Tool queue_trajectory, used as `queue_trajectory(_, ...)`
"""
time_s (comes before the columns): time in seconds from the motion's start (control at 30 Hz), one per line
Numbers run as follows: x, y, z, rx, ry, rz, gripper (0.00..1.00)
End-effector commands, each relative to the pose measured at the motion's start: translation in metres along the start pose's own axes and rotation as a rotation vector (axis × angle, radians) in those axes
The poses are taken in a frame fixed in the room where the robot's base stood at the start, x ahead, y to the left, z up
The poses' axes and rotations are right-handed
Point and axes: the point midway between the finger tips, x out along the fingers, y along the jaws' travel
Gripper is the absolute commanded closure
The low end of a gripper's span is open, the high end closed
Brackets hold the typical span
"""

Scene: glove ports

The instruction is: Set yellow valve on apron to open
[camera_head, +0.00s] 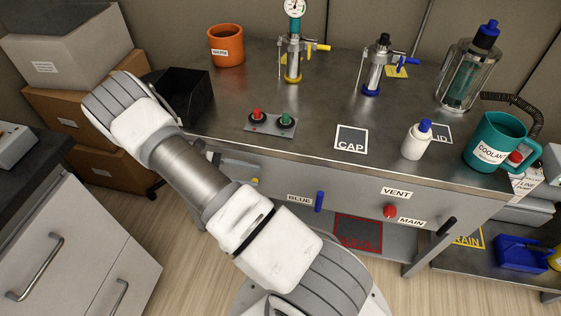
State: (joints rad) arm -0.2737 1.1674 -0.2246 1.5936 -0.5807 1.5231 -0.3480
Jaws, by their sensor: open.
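The bench apron (351,197) is the grey front panel below the worktop. A small yellow part (254,181) shows on it at the left, right beside my arm. It may be the yellow valve's handle; my arm hides much of this area, and its setting cannot be read. A blue upright handle (319,201) sits beside a BLUE label. A red knob (390,211) is between VENT and MAIN labels, and a black slanted handle (446,226) is at the right. My arm crosses the left half of the view; I cannot make out my gripper.
On the worktop, a gauge fixture with a yellow lever (317,47), another with a blue lever (403,61), a button box (270,122), a white bottle (416,141) and a teal COOLANT mug (494,139) stand. A black bin (185,97) is behind my arm. Floor shows at lower left.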

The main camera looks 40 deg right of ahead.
Motion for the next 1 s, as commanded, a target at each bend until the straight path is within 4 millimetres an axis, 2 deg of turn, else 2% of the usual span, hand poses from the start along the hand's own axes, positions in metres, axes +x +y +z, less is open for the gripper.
queue_trajectory(0.03, 0.008, -0.001, 0.012, 0.0, -0.002, -0.003, 0.47)
queue_trajectory(0.3, 0.051, -0.003, 0.055, 0.001, -0.002, -0.003, 0.47)
queue_trajectory(0.5, 0.074, -0.004, 0.076, 0.001, -0.002, -0.001, 0.47)
queue_trajectory(0.67, 0.083, -0.004, 0.082, 0.0, -0.001, 0.0, 0.47)
queue_trajectory(0.93, 0.084, -0.004, 0.083, 0.001, -0.001, 0.0, 0.47)
queue_trajectory(0.97, 0.084, -0.004, 0.083, 0.001, -0.001, 0.0, 0.48)
queue_trajectory(1.0, 0.084, -0.005, 0.083, 0.001, 0.0, -0.001, 0.56)
